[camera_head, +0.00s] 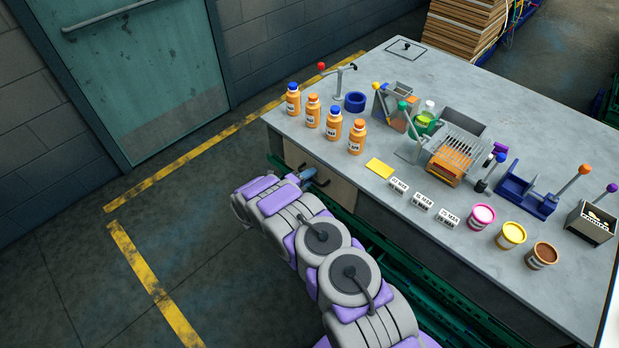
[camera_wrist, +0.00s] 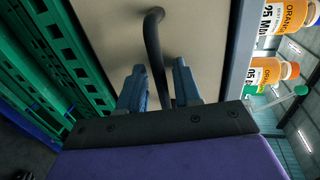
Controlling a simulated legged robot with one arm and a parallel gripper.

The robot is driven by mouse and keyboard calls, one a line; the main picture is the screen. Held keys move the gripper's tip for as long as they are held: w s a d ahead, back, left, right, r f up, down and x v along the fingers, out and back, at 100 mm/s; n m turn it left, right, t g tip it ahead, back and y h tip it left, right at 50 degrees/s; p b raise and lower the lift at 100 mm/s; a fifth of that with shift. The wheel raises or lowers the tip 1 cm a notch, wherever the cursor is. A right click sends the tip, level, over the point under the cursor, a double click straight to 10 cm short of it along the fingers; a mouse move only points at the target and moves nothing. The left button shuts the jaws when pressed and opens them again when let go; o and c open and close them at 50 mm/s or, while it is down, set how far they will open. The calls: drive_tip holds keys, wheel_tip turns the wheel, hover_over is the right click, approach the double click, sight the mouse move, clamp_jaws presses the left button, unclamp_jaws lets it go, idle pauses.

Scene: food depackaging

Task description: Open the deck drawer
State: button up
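The deck drawer has a beige front (camera_head: 337,186) below the table top, at the table's left end in the head view. It looks closed there, though my arm hides part of it. In the wrist view the beige front (camera_wrist: 205,30) fills the middle, with a dark curved handle (camera_wrist: 154,45) standing out from it. My gripper (camera_head: 311,174) is at the drawer front. In the wrist view my gripper (camera_wrist: 160,85) is open, with one blue finger on each side of the handle. Gaps show between the handle and both fingers.
The grey table top (camera_head: 330,150) bears several orange bottles (camera_head: 334,122), a yellow card (camera_head: 380,167), labelled white blocks (camera_head: 422,201) and tubs (camera_head: 482,215). Green framework (camera_head: 440,285) runs below the table's front edge. The floor (camera_head: 200,230) to the left is clear.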

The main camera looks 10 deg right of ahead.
drive_tip(key=shift+w, duration=0.2)
drive_tip(key=shift+a, duration=0.3)
drive_tip(key=shift+d, duration=0.25)
drive_tip(key=c, duration=0.5)
clamp_jaws()
drive_tip(key=shift+s+f, duration=0.1)
